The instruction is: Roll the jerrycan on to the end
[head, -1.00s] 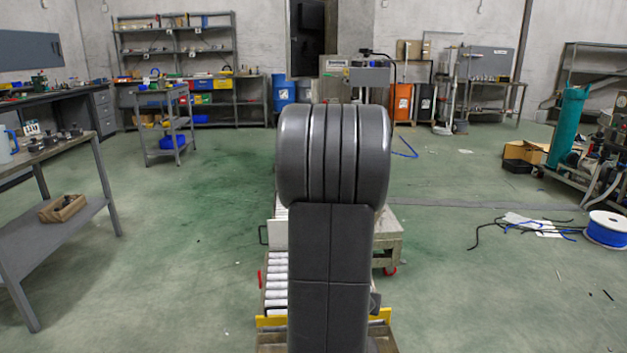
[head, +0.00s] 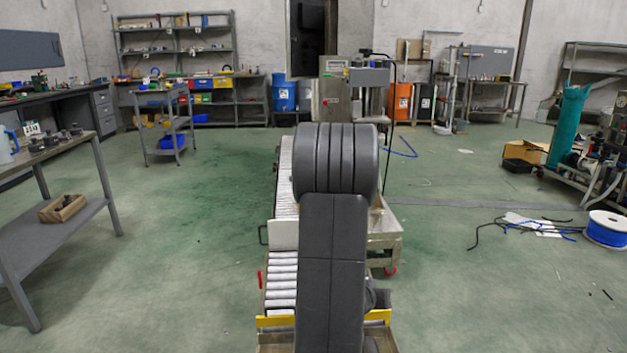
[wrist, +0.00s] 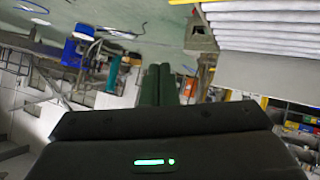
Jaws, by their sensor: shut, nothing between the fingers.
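No jerrycan can be made out in either view; my dark arm covers the middle of the head view and may hide it. The roller conveyor (head: 283,274) runs away from me, its pale rollers showing left of my arm; its far stretch (head: 285,185) also shows. In the wrist view, rollers (wrist: 265,27) cross the upper right. My gripper (wrist: 164,72) points out from the wrist, its two dark green fingers together with nothing between them. It looks clear of the rollers. In the head view the gripper is hidden behind my arm.
A pale plate (head: 284,235) stands across the conveyor. A yellow bar (head: 275,321) crosses its near end. A grey machine (head: 340,98) stands beyond. A bench (head: 85,215) is left; a blue cable spool (head: 606,229) is right. The floor on both sides is mostly free.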

